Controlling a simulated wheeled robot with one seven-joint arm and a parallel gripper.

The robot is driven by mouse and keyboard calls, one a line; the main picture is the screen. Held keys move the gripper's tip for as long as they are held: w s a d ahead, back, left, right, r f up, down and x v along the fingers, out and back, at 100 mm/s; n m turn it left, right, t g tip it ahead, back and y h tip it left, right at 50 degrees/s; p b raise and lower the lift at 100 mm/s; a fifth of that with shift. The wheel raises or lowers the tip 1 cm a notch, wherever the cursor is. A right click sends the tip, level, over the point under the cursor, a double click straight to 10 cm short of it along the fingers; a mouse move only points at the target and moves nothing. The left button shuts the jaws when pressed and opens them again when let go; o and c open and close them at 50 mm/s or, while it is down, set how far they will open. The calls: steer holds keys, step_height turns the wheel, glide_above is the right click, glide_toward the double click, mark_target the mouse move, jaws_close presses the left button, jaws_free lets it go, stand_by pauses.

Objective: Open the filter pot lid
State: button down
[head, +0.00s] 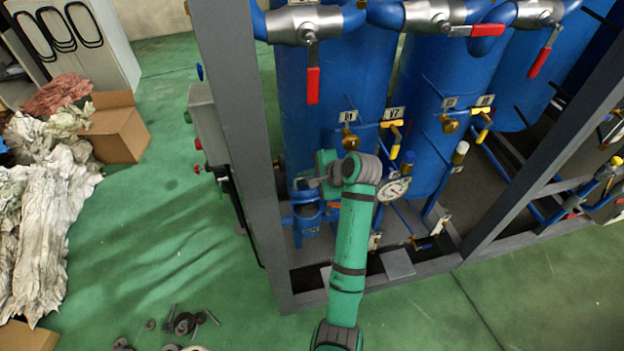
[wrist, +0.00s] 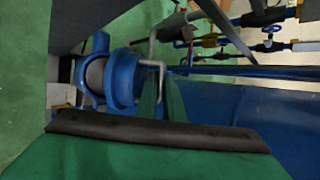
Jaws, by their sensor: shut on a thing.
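The blue filter pot (head: 308,224) stands low inside the frame's left corner in the head view. In the wrist view it lies sideways, with its round blue lid (wrist: 122,78) facing my gripper. A bent grey metal handle (wrist: 153,48) stands out from the lid side. My gripper (wrist: 160,88) has its green fingers shut on this handle, close to the lid. The lid looks seated on the pot; I see no clear gap. In the head view my green wrist is above the pot and hides most of the lid and handle.
A grey frame post (head: 235,130) and a grey control box (head: 207,125) stand left of the pot. A blue tank (head: 325,100) rises behind it. A pressure gauge (head: 394,189) and yellow-handled valves (head: 391,124) are to the right. The green floor at left is partly clear.

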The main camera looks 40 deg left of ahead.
steer(key=shift+s+a, duration=0.1)
steer(key=shift+a, duration=0.05)
steer(key=c, duration=2.2)
jaws_free()
steer(key=shift+d+r, duration=0.25)
steer(key=shift+d, duration=0.1)
steer(key=shift+v, duration=1.2)
steer(key=d, duration=1.2)
steer(key=shift+a+f, duration=0.1)
